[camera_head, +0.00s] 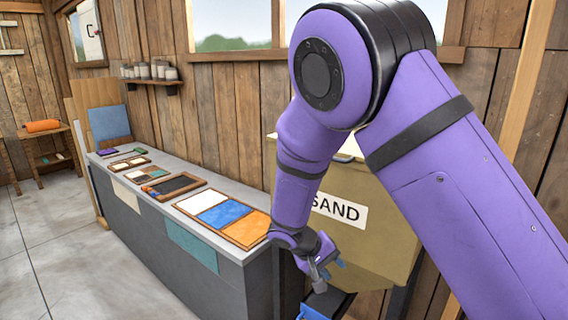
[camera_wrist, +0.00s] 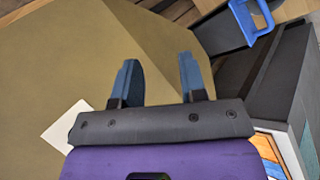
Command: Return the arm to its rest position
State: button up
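My purple arm fills the right and middle of the head view, bent at the elbow and reaching down. My gripper (camera_head: 326,273) hangs in front of the tan sand bin (camera_head: 390,190), beside the right end of the counter. In the wrist view my gripper (camera_wrist: 158,80) has its two blue-grey fingers spread apart with nothing between them. The sand bin (camera_wrist: 60,60) fills much of the wrist view behind the fingers. Whether the gripper touches the bin cannot be told.
A blue object with a handle (camera_wrist: 245,20) is below the bin, partly visible in the head view (camera_head: 318,305). The grey counter (camera_head: 225,290) bears several framed colour trays on the left. A shelf with jars (camera_head: 152,82) hangs on the wall. The floor at left is clear.

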jog(key=s+d+r+m+y, duration=0.1)
jog(key=s+d+r+y, duration=0.2)
jog(key=s+d+r, duration=0.55)
jog(key=s+d+r+m+y, duration=0.1)
jog(key=d+r+y, duration=0.3)
jog(key=r, duration=0.9)
jog(key=s+d+r+t, duration=0.1)
jog(key=s+d+r, duration=0.2)
jog(key=s, duration=0.5)
jog(key=s+d+r+t, duration=0.2)
jog(key=s+r, duration=0.3)
jog(key=s, duration=0.4)
jog(key=shift+d+r+t+y, duration=0.3)
jog(key=shift+d+r+y, duration=0.1)
jog(key=shift+d, duration=0.1)
